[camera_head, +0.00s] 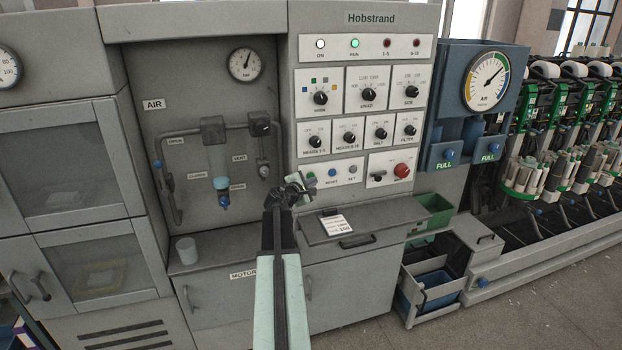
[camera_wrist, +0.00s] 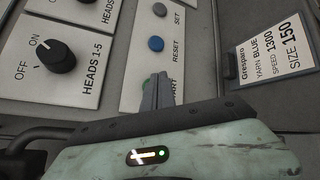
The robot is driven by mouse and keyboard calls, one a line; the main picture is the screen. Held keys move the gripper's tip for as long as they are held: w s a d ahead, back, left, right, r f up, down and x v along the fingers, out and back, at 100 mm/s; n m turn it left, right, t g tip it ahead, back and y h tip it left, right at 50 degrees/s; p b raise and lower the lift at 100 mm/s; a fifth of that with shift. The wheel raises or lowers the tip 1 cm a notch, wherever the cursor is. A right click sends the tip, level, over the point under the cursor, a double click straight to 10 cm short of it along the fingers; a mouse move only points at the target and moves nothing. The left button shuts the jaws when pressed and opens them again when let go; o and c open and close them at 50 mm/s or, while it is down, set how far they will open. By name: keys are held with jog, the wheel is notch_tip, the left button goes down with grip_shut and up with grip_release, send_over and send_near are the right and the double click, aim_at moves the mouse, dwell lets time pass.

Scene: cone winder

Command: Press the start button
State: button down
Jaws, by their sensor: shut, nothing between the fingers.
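The green start button (camera_head: 311,176) sits at the left of the lower button row on the Hobstrand panel. In the wrist view the start button (camera_wrist: 146,84) is mostly hidden behind my fingertips, beside a label of which only the end shows. My gripper (camera_head: 300,187) is shut and empty, right in front of this button. In the wrist view my gripper (camera_wrist: 157,92) has its tips over the button; I cannot tell whether they touch it. The green RUN lamp (camera_head: 355,43) looks bright.
The blue reset button (camera_wrist: 156,43) and grey set button (camera_wrist: 160,9) are in line with the start button. The heads 1-5 knob (camera_wrist: 56,57) is to their left. A red button (camera_head: 401,170) is further right. A shelf with a card (camera_head: 336,224) juts out below.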

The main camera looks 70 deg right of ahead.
jog(key=shift+a, duration=0.1)
jog(key=s+a, duration=0.3)
jog(key=shift+s+a, duration=0.15)
jog(key=shift+a, duration=0.25)
dwell(0.9)
